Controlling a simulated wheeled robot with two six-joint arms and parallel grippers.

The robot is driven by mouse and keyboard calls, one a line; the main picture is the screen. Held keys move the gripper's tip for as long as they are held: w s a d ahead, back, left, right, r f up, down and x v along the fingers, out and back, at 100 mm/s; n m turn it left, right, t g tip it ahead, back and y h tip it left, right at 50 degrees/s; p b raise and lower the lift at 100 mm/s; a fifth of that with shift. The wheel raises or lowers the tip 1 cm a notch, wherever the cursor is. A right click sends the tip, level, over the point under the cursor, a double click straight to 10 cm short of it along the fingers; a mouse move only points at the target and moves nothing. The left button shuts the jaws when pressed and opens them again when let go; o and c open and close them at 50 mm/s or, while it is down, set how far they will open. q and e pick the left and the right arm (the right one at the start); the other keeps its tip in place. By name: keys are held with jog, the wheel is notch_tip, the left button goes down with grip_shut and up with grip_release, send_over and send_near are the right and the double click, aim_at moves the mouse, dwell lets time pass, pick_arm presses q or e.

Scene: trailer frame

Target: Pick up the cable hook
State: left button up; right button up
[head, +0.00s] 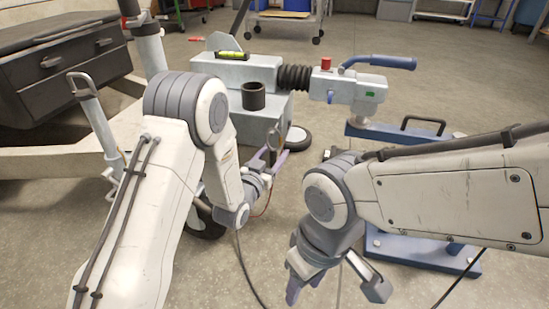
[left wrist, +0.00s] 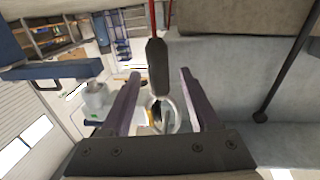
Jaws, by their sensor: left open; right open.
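The cable hook appears in the left wrist view as a dark elongated body (left wrist: 157,66) with a pale ring-like loop below it. It hangs from a thin red cable and lies between the two finger lines. My left gripper (left wrist: 160,76) is open around that line of sight, and I see no finger touching the hook. In the head view my left gripper (head: 270,158) is open beside the front of the grey coupling housing, with a small dark piece near its fingers. My right gripper (head: 334,287) is open and empty, low at the front, above the floor.
The grey drawbar housing (head: 240,75) carries a yellow-green level (head: 232,55) and a black cup (head: 253,96). A blue-handled coupling (head: 360,88) extends right. A blue stand (head: 420,252) stands behind my right arm. A dark drawer chest (head: 70,65) is at the left.

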pick_arm(q)
grip_shut()
jog(key=shift+r, duration=0.2)
